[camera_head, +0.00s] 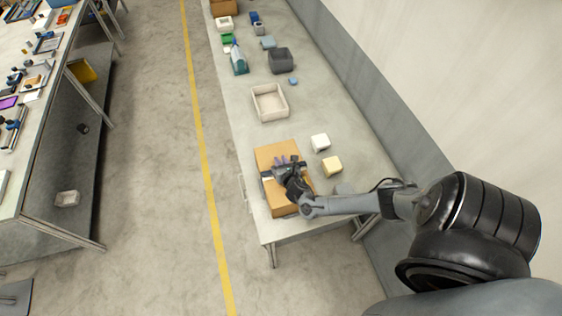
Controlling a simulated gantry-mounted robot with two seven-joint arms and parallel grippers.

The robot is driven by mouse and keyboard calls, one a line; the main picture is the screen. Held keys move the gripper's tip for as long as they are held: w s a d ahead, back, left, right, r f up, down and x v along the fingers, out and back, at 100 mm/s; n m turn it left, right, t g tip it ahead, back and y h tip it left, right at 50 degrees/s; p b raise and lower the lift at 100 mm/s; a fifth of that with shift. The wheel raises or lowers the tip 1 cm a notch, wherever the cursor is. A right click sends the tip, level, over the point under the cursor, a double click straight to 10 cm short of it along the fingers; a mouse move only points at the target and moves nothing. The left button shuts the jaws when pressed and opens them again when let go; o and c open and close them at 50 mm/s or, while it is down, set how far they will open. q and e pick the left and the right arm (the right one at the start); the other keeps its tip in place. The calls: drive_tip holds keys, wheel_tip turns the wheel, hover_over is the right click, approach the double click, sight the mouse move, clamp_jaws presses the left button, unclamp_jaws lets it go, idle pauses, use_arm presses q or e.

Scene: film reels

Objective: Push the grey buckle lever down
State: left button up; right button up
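A brown, flat box-like block (284,208) lies near the close end of the right-hand table. My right gripper (281,168) is over the middle of this block, with its arm coming in from the right. Small dark and purple parts show at the fingertips, too small to tell apart. I cannot make out a grey buckle lever; the gripper may hide it. Whether the fingers are open or shut, or touch anything, is not clear. My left gripper is not in view.
A white block (320,142) and a cream block (332,166) sit right of the brown block. A pale tray (269,115) and a dark grey bin (281,60) stand farther back. A wall runs along the table's right side. A cluttered bench (40,120) stands at left.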

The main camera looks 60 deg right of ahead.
clamp_jaws()
drive_tip(key=shift+s+d+m, duration=0.1)
drive_tip(key=shift+m, duration=0.2)
drive_tip(key=shift+s+d+m+t+y, duration=0.15)
drive_tip(key=shift+m+t+y, duration=0.35)
drive_tip(key=shift+m, duration=0.2)
drive_tip(key=shift+o, duration=1.9)
unclamp_jaws()
drive_tip(key=v, duration=1)
drive_tip(key=shift+s+a+r, duration=0.1)
drive_tip(key=shift+s+a, duration=0.1)
drive_tip(key=shift+s, duration=0.1)
